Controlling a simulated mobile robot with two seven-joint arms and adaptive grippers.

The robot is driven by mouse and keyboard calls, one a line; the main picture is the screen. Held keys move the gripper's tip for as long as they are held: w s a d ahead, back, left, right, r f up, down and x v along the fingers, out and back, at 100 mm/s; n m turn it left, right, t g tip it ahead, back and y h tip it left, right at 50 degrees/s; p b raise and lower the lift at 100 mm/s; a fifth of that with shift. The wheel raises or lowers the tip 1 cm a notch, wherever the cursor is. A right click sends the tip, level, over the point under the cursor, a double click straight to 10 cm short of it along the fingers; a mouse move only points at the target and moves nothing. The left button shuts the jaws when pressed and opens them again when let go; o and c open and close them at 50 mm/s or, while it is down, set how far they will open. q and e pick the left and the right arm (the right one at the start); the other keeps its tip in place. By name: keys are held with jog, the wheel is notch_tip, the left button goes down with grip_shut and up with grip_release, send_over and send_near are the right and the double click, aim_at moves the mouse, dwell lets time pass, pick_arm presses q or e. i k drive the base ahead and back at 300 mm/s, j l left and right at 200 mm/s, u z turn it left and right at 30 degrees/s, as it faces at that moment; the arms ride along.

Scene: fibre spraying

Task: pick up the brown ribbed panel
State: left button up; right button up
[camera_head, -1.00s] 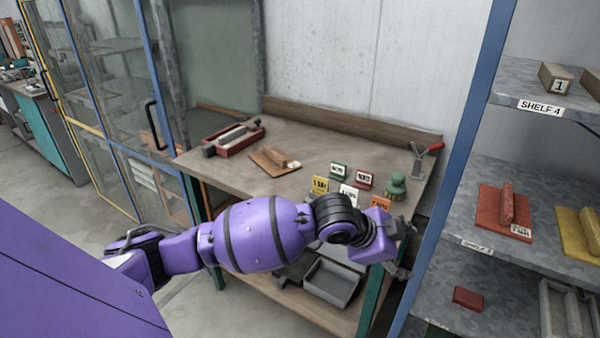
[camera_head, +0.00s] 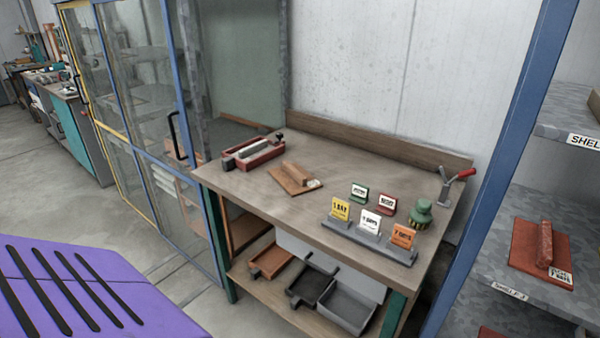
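The brown ribbed panel (camera_head: 294,178) lies flat on the wooden workbench (camera_head: 262,205), left of its middle. It is a tan-brown plate with a raised rib along it and a small white label at its right corner. Neither of my grippers shows in the head view, so I cannot see how they stand. Nothing covers the panel.
A red tray (camera_head: 252,152) stands left of the panel. Several small sign cards and a green knobbed object (camera_head: 421,214) stand to its right. A red-handled clamp (camera_head: 449,184) is at the bench's right end. A shelf with a red panel (camera_head: 541,254) stands right.

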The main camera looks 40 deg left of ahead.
aim_at(296, 181)
jog(key=i+j+u, duration=0.15)
jog(key=i+u, duration=0.35)
jog(key=i, duration=0.45)
jog(key=u, duration=1.1)
jog(key=j+z, duration=0.2)
jog(key=z, duration=0.25)
jog(key=j+z, duration=0.15)
jog(key=z, duration=0.3)
jog(key=j+z, duration=0.15)
jog(key=j, duration=0.2)
jog(key=k+j+z, duration=0.2)
jog(key=j, duration=0.15)
jog(key=j+z, duration=0.15)
jog(key=j, duration=0.2)
jog(key=k, duration=0.05)
